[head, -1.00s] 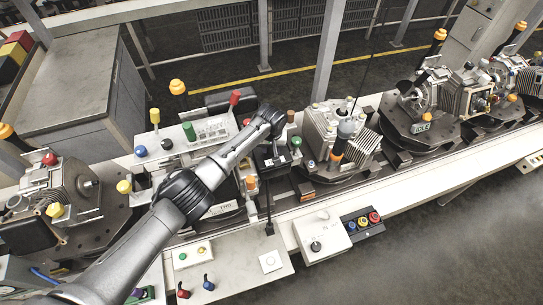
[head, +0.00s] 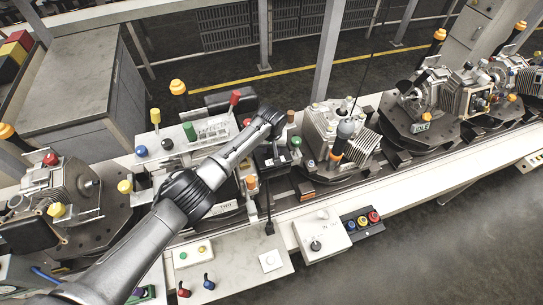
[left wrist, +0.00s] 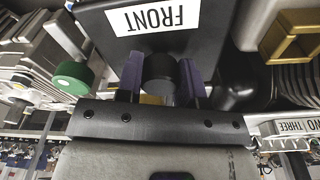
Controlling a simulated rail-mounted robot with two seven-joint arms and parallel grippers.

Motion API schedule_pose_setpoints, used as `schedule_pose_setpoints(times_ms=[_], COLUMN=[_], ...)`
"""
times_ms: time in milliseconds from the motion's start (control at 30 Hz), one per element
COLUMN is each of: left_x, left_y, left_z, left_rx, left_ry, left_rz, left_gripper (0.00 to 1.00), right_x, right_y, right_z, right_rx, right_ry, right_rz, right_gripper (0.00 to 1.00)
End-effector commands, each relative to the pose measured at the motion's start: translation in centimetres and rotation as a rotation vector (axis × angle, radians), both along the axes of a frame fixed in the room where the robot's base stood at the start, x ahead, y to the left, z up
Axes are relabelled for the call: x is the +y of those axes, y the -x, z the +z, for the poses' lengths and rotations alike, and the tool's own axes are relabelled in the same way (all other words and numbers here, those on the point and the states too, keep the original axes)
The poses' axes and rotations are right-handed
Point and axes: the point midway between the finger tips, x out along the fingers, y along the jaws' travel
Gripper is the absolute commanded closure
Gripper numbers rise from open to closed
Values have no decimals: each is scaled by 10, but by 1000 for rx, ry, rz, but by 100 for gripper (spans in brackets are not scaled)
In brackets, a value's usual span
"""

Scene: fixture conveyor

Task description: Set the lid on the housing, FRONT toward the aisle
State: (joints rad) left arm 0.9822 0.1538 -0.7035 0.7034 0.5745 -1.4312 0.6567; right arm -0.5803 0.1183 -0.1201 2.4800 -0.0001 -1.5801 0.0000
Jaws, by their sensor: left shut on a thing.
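The lid (left wrist: 215,28) is a black plate with a white FRONT label (left wrist: 153,17), which reads upside down in the left wrist view. My left gripper (left wrist: 160,84) has two purple fingers shut on the dark round knob (left wrist: 160,68) of the lid. In the head view my left arm reaches across the conveyor, and its gripper (head: 273,152) points down near the fixture with a TWO label (head: 224,208). The arm hides much of that fixture, so I cannot tell whether the lid touches a housing. My right gripper is out of view.
A red-knobbed lever (head: 235,100) and a green knob (head: 189,131) stand close to my arm. A control box (head: 322,235) sits at the front edge.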

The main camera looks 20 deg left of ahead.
Motion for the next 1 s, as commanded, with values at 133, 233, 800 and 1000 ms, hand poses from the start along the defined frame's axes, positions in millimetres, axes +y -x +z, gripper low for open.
schedule_pose_setpoints(times_ms=[133,233,800,1000], left_x=[0,-1,0,0], left_y=[0,0,0,0], left_z=[-4,-6,-8,-3], left_rx=[0,1,0,0], left_ry=[1,1,1,0], left_rz=[0,0,0,0], left_gripper=[100,100,100,100], right_x=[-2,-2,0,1], right_y=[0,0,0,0], right_z=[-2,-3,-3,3], right_rx=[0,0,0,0], right_ry=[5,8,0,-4], right_rz=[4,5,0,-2], right_gripper=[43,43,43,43])
